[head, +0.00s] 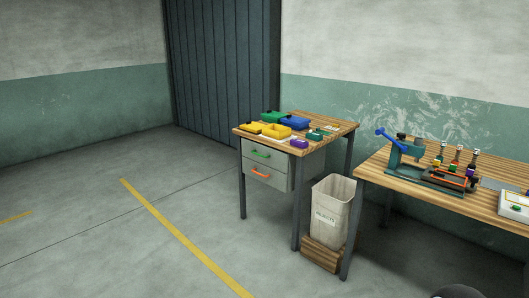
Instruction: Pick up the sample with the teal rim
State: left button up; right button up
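I cannot make out for sure a sample with a teal rim at this size. A small teal-green item (317,135) lies on the right part of the small wooden-topped table (341,126). A small purple item (299,143) lies at that table's front edge. Yellow trays (276,131), a green bin (272,117) and a blue bin (295,122) are also on it; their contents are too small to tell. Neither of my grippers is in view.
A longer bench (375,168) at right carries a teal press with a blue lever (405,153), several upright tools (457,157) and a white box (515,205). A pale waste bin (329,217) stands between the tables. The floor at left is clear.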

aim_at(319, 130)
jog(key=u, duration=0.15)
jog(key=i, duration=1.75)
jog(key=z, duration=0.4)
jog(key=i, duration=1.75)
jog(key=z, duration=0.7)
jog(key=i, duration=0.65)
jog(key=z, duration=0.1)
